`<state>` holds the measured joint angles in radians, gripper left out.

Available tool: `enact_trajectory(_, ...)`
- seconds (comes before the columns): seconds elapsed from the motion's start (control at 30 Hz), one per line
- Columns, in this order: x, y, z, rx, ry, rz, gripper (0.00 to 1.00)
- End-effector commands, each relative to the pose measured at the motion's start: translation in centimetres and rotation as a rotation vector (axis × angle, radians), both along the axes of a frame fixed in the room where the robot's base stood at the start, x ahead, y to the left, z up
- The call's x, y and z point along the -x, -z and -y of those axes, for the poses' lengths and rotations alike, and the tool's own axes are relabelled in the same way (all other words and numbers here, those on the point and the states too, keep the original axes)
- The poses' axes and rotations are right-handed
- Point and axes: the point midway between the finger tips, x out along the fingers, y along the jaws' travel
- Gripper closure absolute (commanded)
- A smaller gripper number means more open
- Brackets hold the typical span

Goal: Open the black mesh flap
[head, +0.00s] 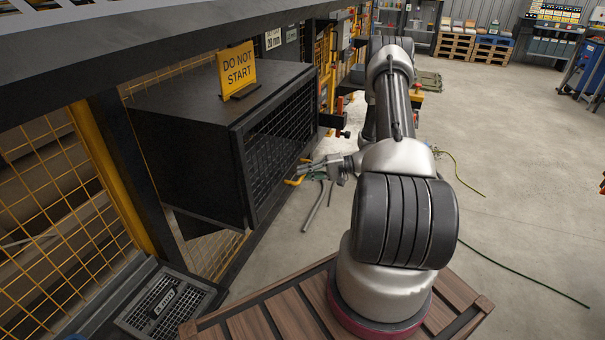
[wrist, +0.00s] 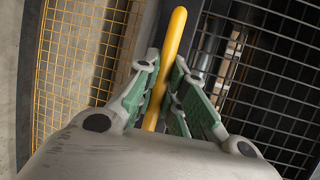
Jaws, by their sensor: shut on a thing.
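The black mesh flap (head: 283,135) covers the front of a dark box (head: 185,110) in the head view and looks closed against its frame. Its black wire grid also fills the right of the wrist view (wrist: 275,92). A yellow handle (head: 293,182) sticks out near the flap's lower edge. In the wrist view the handle (wrist: 174,42) is a yellow bar running between the green-padded fingers. My gripper (head: 304,170) is shut on this bar. The wrist body hides the lower part of the handle.
A yellow "DO NOT START" sign (head: 238,71) stands on top of the box. Yellow mesh fencing (head: 55,185) is on the left, with a dark beam (head: 150,45) above. A grey bent bar (head: 314,207) is below my gripper. The concrete floor (head: 510,160) to the right is mostly clear.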

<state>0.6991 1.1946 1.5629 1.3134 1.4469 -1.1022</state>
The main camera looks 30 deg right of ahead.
Motion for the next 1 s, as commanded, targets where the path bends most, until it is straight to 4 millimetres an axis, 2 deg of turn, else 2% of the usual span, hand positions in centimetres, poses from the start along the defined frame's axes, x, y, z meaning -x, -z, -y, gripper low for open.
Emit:
enact_trajectory(0.27, 3.6, -1.7, 2.9, 0.103, 0.003, -0.124, 1.00)
enact_trajectory(0.47, 7.3, -4.3, 5.9, 0.217, 0.003, -0.265, 1.00)
enact_trajectory(0.77, 12.2, -9.9, 9.7, 0.393, 0.003, -0.489, 1.00)
enact_trajectory(1.0, 15.1, -15.6, 11.9, 0.535, 0.002, -0.667, 1.00)
